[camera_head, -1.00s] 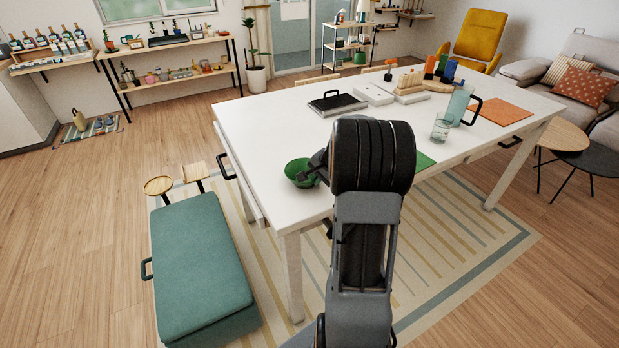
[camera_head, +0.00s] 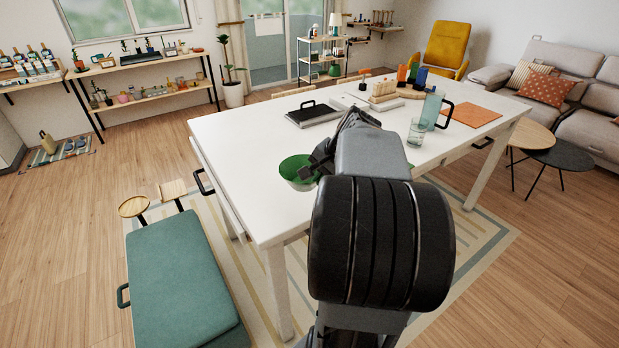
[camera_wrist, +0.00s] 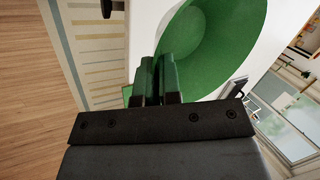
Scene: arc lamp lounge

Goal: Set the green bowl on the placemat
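The green bowl (camera_head: 297,173) is at the near left part of the white table, beside my arm; in the wrist view the bowl (camera_wrist: 222,45) fills the top middle. My gripper (camera_wrist: 157,68) has its two fingers close together at the bowl's rim, and appears shut on it. In the head view my arm hides most of the gripper. The bowl seems slightly above the tabletop, but the gap is hard to judge. An orange placemat (camera_head: 471,116) lies flat at the table's far right. A green flat piece on the table is almost wholly hidden behind my arm.
The white table (camera_head: 240,140) also holds a black-handled tray (camera_head: 314,113), a wooden block piece (camera_head: 383,92), a glass (camera_head: 416,133), a blue-grey pitcher (camera_head: 432,109) and coloured cups (camera_head: 411,75). A teal bench (camera_head: 180,280) stands at left. The table's left part is clear.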

